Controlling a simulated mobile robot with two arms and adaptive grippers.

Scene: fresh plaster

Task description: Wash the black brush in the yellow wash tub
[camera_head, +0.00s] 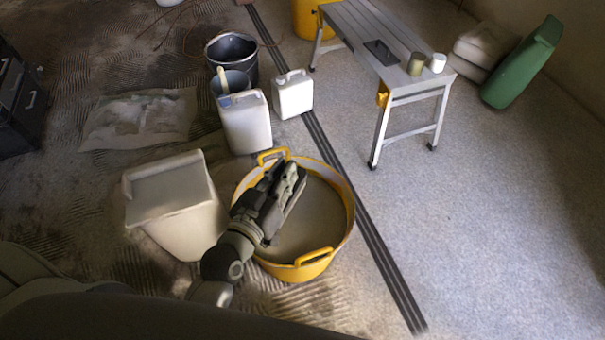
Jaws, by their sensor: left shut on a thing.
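The yellow wash tub (348,215) stands on the floor near the middle, with two yellow handles and greyish contents inside. My left gripper (284,178) is over the tub's left and far part, shut on a dark thing. This looks like the black brush, but it blends with the dark gripper and its outline is hard to make out. I cannot tell whether the brush touches the contents. My right gripper is not in view.
White canisters (247,126) and a black bucket (232,52) stand behind. A grey work bench (358,35) is at the back right.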

